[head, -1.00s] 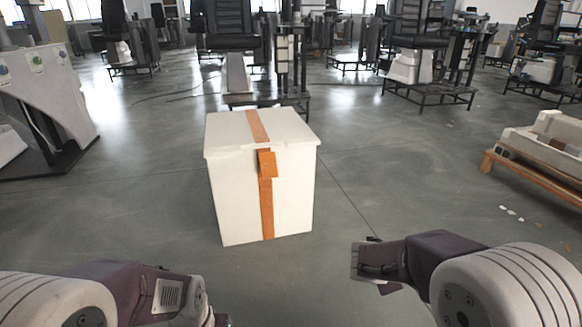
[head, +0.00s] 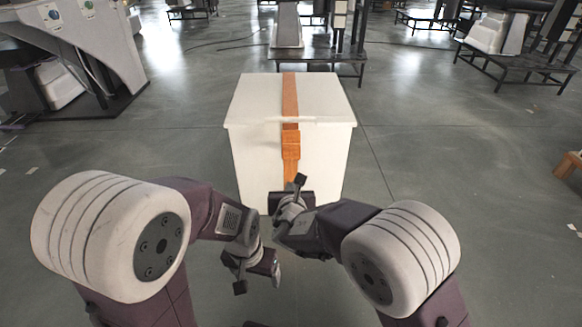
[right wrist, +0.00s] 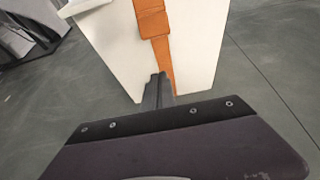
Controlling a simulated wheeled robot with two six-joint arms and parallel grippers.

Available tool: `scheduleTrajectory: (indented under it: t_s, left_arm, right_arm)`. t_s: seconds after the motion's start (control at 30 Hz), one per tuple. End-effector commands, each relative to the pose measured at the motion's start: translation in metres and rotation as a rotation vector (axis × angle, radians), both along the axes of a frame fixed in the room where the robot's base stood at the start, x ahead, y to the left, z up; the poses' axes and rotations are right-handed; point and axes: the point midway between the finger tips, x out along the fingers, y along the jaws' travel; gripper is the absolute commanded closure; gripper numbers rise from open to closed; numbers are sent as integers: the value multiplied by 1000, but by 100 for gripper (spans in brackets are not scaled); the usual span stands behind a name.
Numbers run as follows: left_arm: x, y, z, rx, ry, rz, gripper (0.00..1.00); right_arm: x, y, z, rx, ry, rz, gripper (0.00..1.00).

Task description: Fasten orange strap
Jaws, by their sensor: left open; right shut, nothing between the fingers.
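A white lidded box (head: 258,160) stands on the floor ahead of me. The orange strap (head: 290,95) runs over its lid and down its front, with a wider orange piece (head: 291,143) just below the lid edge. The strap also shows in the right wrist view (right wrist: 152,20); I cannot tell whether it is fastened. My right gripper (head: 293,193) is shut and empty, in front of the strap's lower part and hiding it. Its fingers show in the right wrist view (right wrist: 158,90). My left gripper (head: 257,278) is open and empty, lower and nearer to me.
A grey machine (head: 75,45) stands at the left. Dark-framed stands (head: 320,52) are behind the box, with more at the back right (head: 500,60). A wooden edge (head: 568,165) shows at the far right. The grey floor beside the box is clear.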

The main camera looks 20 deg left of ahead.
Motion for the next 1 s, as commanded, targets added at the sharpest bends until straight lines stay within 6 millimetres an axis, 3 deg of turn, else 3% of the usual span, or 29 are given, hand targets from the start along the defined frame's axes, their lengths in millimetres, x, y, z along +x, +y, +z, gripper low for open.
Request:
scheduleTrajectory:
  t_s: [0.3,0.33,0.4,0.57,1.0]
  left_arm:
    - [0,0,8,0,0,0,22]
    - [0,0,17,0,0,0,22]
    - [0,0,36,0,0,0,22]
    - [0,0,52,0,-1,0,22]
    - [0,0,55,0,0,0,22]
  right_arm:
    - [62,17,-30,-1,1,-2,100]
    - [66,18,-22,0,0,-1,100]
    - [72,20,-7,1,-1,-1,100]
    - [82,23,1,0,1,-1,100]
    - [86,24,1,1,0,0,100]
